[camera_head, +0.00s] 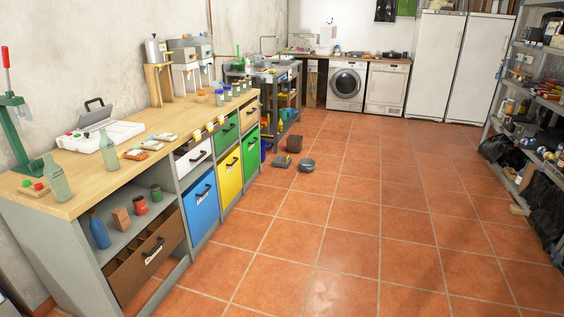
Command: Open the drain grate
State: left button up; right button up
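I cannot make out a drain grate in the head view. The open tiled floor (345,230) shows plain orange tiles with light joints. Neither of my grippers is in view.
A long workbench (130,165) with coloured drawers runs along the left wall. Small dark objects (306,165) lie on the floor beyond it. A washing machine (347,86) and white tall cabinets (455,65) stand at the back. Loaded shelves (530,110) line the right. The middle floor is clear.

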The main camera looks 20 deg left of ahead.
aim_at(282, 160)
jog(key=i+u, duration=0.1)
jog(key=i, duration=0.35)
jog(key=i+j+z, duration=0.15)
jog(key=i, duration=4.7)
jog(key=i+z, duration=0.1)
jog(key=i, duration=0.85)
jog(key=i+z, duration=0.15)
jog(key=i, duration=0.8)
jog(key=i+u, duration=0.4)
jog(key=i+l+u, duration=0.15)
jog(key=i+u, duration=0.2)
jog(key=i, duration=0.15)
